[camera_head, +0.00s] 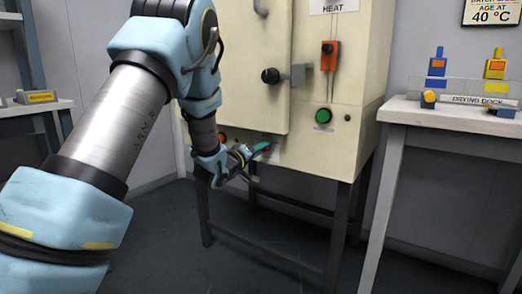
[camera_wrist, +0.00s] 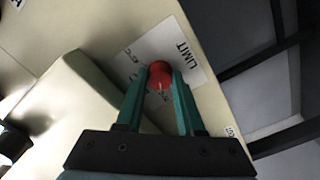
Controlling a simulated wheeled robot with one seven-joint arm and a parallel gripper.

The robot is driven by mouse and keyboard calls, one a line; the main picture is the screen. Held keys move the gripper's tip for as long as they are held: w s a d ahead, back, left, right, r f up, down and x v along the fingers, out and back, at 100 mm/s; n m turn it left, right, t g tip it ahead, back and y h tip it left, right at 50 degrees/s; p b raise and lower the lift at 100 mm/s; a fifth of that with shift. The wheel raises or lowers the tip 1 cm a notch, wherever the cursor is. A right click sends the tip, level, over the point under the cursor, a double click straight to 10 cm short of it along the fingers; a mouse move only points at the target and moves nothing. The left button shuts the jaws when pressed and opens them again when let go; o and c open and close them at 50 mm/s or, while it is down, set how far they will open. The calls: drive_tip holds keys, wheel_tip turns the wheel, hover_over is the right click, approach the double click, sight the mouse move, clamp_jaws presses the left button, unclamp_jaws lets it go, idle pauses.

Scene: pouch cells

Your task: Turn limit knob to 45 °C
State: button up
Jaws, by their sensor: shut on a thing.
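The red limit knob (camera_wrist: 160,75) sits on a white label marked LIMIT (camera_wrist: 192,62) on the cream cabinet front. A pale pointer line shows on the knob, towards the gripper side in the wrist view. The other print on the label is partly covered and too small to read. My gripper (camera_wrist: 158,82) has its two green fingers closed on the knob, one on each side. In the head view my gripper (camera_head: 262,147) reaches the lower front of the cabinet (camera_head: 305,150), and the knob is mostly hidden there.
The cabinet door has a black handle (camera_head: 270,76). Right of it are an orange switch (camera_head: 330,55) and a green button (camera_head: 323,116). A white table (camera_head: 405,108) with a drying dock stands at right. A wall sign (camera_head: 491,13) reads 40 °C.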

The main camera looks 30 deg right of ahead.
clamp_jaws()
drive_tip(key=shift+m, duration=0.3)
drive_tip(key=m+b, duration=1)
drive_tip(key=m, duration=1.3)
drive_tip(key=shift+f+b, duration=0.1)
drive_tip(key=shift+b, duration=0.3)
drive_tip(key=shift+m, duration=0.3)
drive_tip(key=o, duration=0.9)
unclamp_jaws()
